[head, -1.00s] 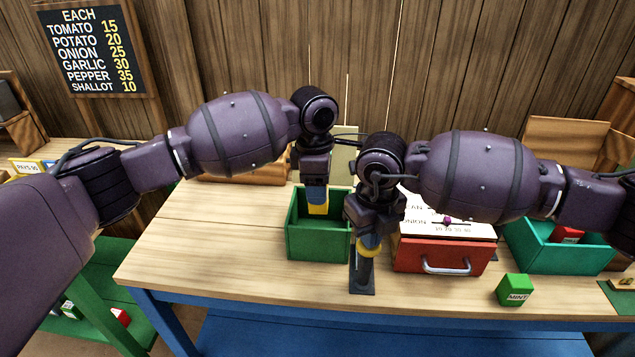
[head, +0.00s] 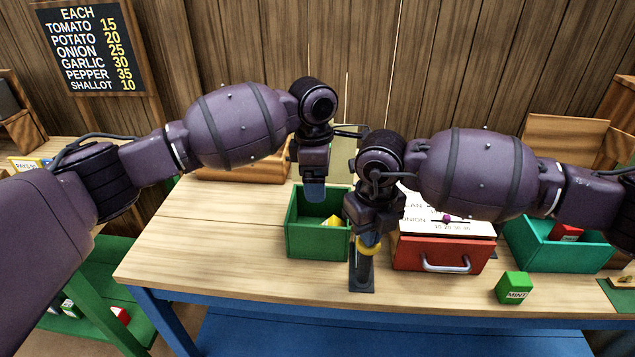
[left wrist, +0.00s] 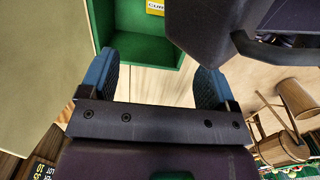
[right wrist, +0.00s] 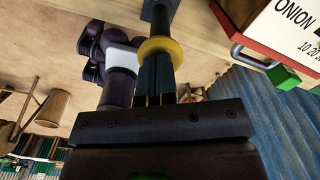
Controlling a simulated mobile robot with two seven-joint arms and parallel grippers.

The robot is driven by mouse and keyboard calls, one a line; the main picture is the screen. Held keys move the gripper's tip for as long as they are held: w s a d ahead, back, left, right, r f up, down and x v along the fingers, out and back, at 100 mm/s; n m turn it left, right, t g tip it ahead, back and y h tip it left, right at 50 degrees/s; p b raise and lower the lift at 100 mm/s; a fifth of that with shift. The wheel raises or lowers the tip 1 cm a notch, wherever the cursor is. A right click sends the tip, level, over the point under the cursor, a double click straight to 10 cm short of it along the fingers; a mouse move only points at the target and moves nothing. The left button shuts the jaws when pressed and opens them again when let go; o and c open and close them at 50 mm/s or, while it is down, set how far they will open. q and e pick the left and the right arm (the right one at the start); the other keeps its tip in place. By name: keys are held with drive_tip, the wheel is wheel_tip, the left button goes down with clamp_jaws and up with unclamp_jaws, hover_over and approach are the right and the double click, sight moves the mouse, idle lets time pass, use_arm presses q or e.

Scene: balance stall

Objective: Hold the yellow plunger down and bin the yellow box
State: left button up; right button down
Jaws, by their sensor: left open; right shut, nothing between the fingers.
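The yellow box (head: 331,221) lies tilted inside the green bin (head: 318,244), partly hidden by the bin's front wall. In the left wrist view, a labelled edge of the yellow box (left wrist: 156,6) shows against the bin's green floor (left wrist: 144,48). My left gripper (head: 314,192) is open and empty above the bin, apart from the box. The yellow plunger (head: 368,249) is a ring on a dark upright post. My right gripper (right wrist: 154,62) is shut, with its fingertips at the yellow ring (right wrist: 160,46) from above. How far down the plunger sits I cannot tell.
A red drawer box (head: 415,256) with a label board stands just right of the post. A green mint box (head: 514,288) sits near the front edge. A teal bin (head: 560,255) holding a red box is further right. The table (head: 200,250) is clear at left.

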use_arm(q)
wheel_tip(320, 180, up, 11)
drive_tip(key=shift+a+f, duration=0.2)
drive_tip(key=shift+a, duration=0.05)
idle(0.4)
use_arm(e)
drive_tip(key=shift+r+p, duration=1.45)
drive_tip(key=shift+r, duration=1.15)
use_arm(q)
wheel_tip(320, 180, up, 8)
drive_tip(key=p, duration=0.2)
drive_tip(key=shift+s+t, duration=0.3)
drive_tip(key=shift+s, duration=0.1)
use_arm(e)
drive_tip(key=shift+r, duration=2.4)
drive_tip(key=shift+r, duration=0.1)
